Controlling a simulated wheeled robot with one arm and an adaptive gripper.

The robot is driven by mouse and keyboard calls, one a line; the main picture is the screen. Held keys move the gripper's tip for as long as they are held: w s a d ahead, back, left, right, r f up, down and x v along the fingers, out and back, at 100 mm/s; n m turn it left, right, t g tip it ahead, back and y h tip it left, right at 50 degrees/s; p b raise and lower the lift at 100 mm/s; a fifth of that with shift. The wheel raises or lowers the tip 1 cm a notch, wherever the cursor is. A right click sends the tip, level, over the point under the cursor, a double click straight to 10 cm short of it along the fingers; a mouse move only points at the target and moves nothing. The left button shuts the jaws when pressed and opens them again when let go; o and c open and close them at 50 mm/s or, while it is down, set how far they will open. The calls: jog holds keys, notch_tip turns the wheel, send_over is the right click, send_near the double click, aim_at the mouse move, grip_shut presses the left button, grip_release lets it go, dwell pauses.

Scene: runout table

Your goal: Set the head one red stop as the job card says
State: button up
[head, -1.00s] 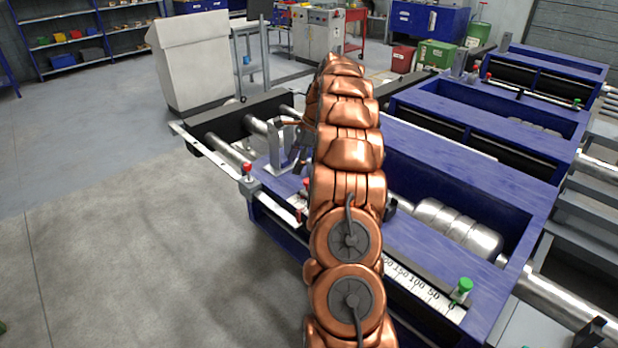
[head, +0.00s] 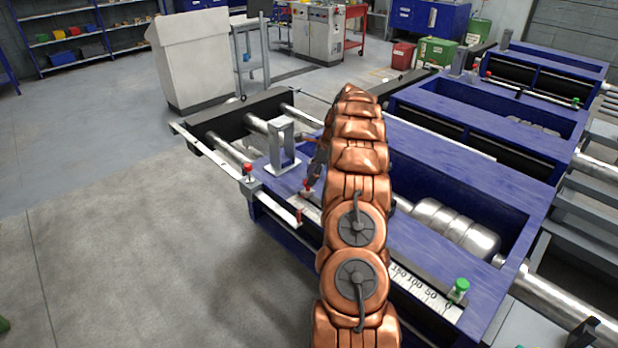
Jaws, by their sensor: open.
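A green-knobbed stop (head: 459,288) stands at the 0 end. My gripper (head: 311,182) is open, its dark fingers pointing down right at the red knob. I cannot tell whether they touch it or surround it. My copper arm covers the middle of the scale. No readable job card shows.
Another red knob (head: 247,169) stands on a bracket of the side rail (head: 200,145). A grey upright frame (head: 283,145) stands just left of my gripper. Steel rollers (head: 455,225) lie right of my arm. Open floor (head: 130,240) is at left.

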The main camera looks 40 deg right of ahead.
aim_at(307, 188)
jog(key=shift+x, duration=1.2)
jog(key=shift+c, duration=0.3)
grip_shut()
